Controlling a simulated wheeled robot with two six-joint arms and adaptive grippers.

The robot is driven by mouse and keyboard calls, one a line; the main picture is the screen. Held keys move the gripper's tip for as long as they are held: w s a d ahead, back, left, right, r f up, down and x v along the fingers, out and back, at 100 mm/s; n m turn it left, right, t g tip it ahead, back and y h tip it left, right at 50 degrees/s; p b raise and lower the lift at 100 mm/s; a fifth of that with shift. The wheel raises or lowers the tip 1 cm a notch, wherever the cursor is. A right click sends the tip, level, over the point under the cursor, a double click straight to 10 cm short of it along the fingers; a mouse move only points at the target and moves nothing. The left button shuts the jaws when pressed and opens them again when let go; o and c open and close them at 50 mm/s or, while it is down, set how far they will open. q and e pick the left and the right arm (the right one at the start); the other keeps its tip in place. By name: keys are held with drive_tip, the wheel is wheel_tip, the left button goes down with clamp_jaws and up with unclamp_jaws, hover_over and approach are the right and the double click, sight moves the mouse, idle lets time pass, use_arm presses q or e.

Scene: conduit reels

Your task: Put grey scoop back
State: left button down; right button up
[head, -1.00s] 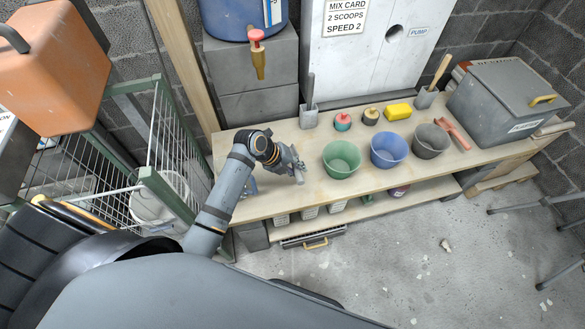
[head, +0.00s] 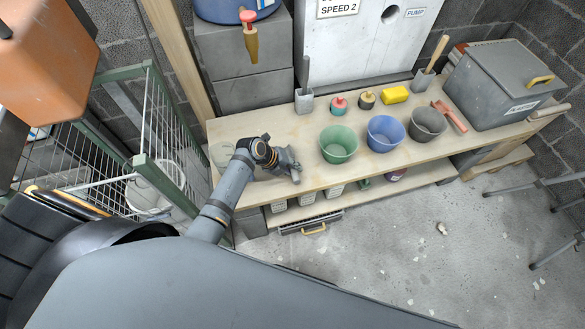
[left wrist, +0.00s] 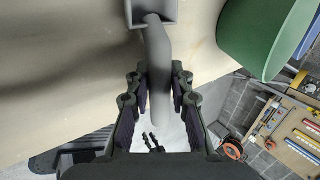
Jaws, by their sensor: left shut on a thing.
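My left gripper (left wrist: 158,100) is shut on the handle of the grey scoop (left wrist: 157,48). In the left wrist view the handle runs between the two fingers, and the square scoop head is cut off by the top edge. In the head view my left gripper (head: 292,170) is over the bench near its front edge, left of the green bucket (head: 339,144). The scoop is small there and partly hidden. A grey upright holder (head: 304,101) with a dark rod in it stands further back on the bench. My right gripper is not in view.
The blue bucket (head: 385,133) and dark bucket (head: 428,122) stand right of the green one. Behind are a red-topped pot (head: 339,105), a yellow block (head: 395,95) and a wooden-handled tool (head: 436,52). A grey lidded box (head: 505,85) is at right. Bench front-left is mostly clear.

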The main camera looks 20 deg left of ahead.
use_arm(q)
drive_tip(key=c, duration=1.2)
unclamp_jaws()
drive_tip(key=shift+f, duration=0.1)
drive_tip(key=shift+r+p, duration=0.3)
drive_tip(key=shift+p, duration=0.05)
drive_tip(key=v, duration=1.1)
drive_tip(key=shift+s+a+r, duration=0.15)
drive_tip(key=shift+a+r, duration=0.05)
drive_tip(key=shift+r, duration=0.1)
